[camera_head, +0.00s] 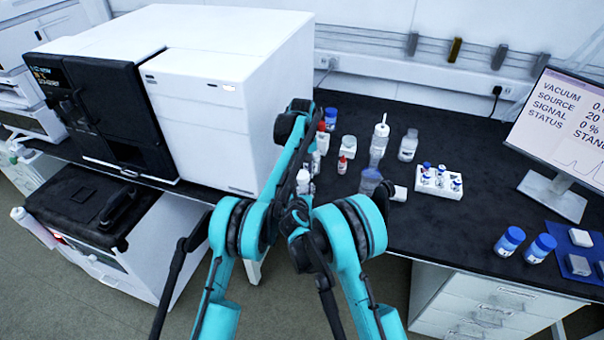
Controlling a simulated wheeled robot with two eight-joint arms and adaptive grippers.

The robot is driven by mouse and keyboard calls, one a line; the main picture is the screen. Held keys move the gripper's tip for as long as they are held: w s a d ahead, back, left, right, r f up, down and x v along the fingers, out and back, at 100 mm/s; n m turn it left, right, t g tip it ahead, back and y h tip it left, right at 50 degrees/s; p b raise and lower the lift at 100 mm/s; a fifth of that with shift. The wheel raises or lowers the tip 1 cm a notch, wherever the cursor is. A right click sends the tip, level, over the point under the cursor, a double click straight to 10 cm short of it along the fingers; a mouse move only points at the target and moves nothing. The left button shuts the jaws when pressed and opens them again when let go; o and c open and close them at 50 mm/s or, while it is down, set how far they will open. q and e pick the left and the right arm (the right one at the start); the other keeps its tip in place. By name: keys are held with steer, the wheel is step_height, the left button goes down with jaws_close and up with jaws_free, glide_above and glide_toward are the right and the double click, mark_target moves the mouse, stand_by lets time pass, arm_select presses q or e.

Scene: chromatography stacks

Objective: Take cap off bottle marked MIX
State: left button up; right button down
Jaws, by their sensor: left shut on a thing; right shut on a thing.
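Several small bottles stand on the black bench, but their labels are too small to read, so I cannot tell which is marked MIX. My two teal arms meet at the middle of the view. My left gripper (302,180) and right gripper (300,218) are crowded together there, largely covered by dark arm links. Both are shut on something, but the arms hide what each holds. A small white bottle (316,162) shows just right of the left arm. A red-capped bottle (322,138) and a blue-capped bottle (330,118) stand behind it.
A clear bottle with a white spout (379,138), a clear jar (408,145) and a white vial rack (438,184) stand right of the arms. Two blue-capped jars (509,241) stand near the front edge, by a monitor (566,125). A large white instrument (215,90) blocks the left.

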mark_target(302, 174)
arm_select(q)
steer(key=n, duration=0.4)
steer(key=shift+n, duration=0.4)
steer(key=n, duration=0.6)
steer(key=shift+r, duration=0.15)
steer(key=shift+r, duration=0.95)
steer(key=shift+r, duration=0.1)
steer(key=shift+r, duration=1.9)
arm_select(e)
steer(key=c, duration=0.7)
jaws_free()
